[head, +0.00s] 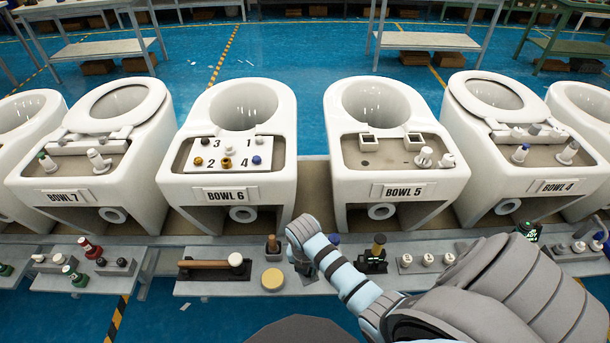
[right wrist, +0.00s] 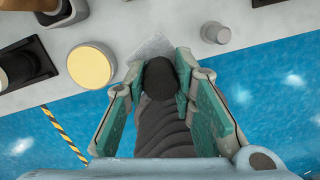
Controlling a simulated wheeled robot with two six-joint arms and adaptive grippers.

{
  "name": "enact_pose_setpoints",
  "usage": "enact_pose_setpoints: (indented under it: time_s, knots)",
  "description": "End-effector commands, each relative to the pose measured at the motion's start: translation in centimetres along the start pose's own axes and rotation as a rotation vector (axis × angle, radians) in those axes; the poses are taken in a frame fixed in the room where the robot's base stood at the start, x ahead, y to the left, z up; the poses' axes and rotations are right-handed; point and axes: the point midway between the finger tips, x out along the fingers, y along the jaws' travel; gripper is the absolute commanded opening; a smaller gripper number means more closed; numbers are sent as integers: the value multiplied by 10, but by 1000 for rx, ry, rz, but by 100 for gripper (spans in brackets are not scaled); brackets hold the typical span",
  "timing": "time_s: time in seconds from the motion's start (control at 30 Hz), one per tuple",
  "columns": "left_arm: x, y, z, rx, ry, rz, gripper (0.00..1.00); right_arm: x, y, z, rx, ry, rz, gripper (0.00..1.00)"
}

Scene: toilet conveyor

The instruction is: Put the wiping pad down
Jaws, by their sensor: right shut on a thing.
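My right gripper (head: 303,262) is over the front shelf, below the gap between BOWL 6 and BOWL 5. In the right wrist view its two green-lined fingers (right wrist: 160,88) are shut around a dark, rounded piece (right wrist: 158,78). A pale grey, flat pad (right wrist: 152,47), which looks like the wiping pad, shows just beyond this piece, near the shelf edge. I cannot tell whether the pad touches the shelf. In the head view the gripper mostly hides it. My left gripper is not in view.
The narrow shelf (head: 340,283) holds a round yellow disc (head: 272,280) just left of the gripper and a wooden-handled mallet (head: 212,264) farther left. A black holder (head: 372,262) and a tray of white parts (head: 427,262) stand to the right. BOWL 6 (head: 285,190) and BOWL 5 (head: 345,185) stand behind.

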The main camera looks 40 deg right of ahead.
Motion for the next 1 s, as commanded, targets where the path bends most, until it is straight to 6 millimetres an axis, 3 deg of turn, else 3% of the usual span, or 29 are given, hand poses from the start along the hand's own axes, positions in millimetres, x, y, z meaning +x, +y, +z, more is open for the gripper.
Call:
enact_pose_setpoints:
  time_s: [0.03, 0.2, 0.33, 0.5, 0.73, 0.77, 0.8, 0.87, 1.0]
  knots:
    - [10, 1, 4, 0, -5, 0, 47, 17, 3, -1, 0, 3, -2, 0]
    - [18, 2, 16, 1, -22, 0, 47, 43, 6, 0, 1, 4, -6, 0]
    - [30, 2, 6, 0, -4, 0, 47, 67, 7, -3, 2, 5, -7, 0]
    - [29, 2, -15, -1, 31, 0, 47, 68, 6, -3, 2, 4, -7, 0]
    - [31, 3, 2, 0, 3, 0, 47, 72, 6, -3, 2, 5, -7, 0]
    - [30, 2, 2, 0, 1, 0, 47, 72, 6, -3, 2, 5, -7, 29]
    - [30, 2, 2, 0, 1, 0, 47, 71, 6, -3, 2, 4, -7, 35]
    - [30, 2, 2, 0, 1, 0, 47, 71, 6, -3, 2, 4, -7, 44]
    - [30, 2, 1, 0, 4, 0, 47, 71, 6, -3, 2, 5, -7, 44]
